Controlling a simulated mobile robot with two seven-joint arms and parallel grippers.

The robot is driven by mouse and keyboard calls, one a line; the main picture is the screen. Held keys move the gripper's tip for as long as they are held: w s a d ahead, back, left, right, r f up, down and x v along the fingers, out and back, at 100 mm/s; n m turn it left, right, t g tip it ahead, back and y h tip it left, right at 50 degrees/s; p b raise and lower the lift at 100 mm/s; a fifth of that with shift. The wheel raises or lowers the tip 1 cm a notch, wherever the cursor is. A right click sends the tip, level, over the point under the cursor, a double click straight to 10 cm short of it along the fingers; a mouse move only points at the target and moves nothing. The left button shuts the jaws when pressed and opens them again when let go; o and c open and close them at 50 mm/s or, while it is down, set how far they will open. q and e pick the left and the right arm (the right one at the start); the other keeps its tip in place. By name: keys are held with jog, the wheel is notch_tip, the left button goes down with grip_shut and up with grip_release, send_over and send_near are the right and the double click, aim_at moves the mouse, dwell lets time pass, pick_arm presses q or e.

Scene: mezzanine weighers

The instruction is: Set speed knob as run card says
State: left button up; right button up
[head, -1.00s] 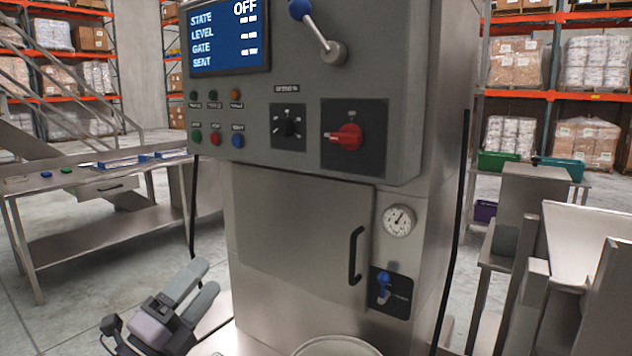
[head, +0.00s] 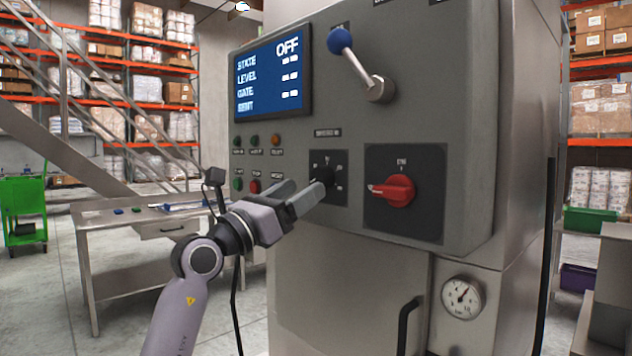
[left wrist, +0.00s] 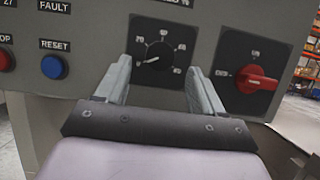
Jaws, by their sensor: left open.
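The speed knob (head: 327,176) is a small black dial on a dark square plate on the grey control panel (head: 470,110). In the left wrist view the knob (left wrist: 158,55) sits between the fingers, with a white pointer toward the lower left and a scale around it. My left gripper (head: 305,194) is open in front of the knob; its fingertips are close to the plate, and I cannot tell if they touch it. In the left wrist view the left gripper (left wrist: 158,82) has a finger on each side of the knob. The run card is not recognizable in view.
A red rotary switch (head: 392,190) is right of the knob. A blue-ended lever (head: 358,62) is above. The screen (head: 270,75) reads OFF. Push buttons (head: 254,186) lie left, partly behind my gripper. A steel table (head: 130,218) stands at left.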

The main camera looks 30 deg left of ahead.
aim_at(322, 177)
pick_arm(q)
jog(key=shift+x, duration=2)
jog(key=c, duration=1)
jog(key=shift+f, duration=0.1)
jog(key=shift+c, duration=0.2)
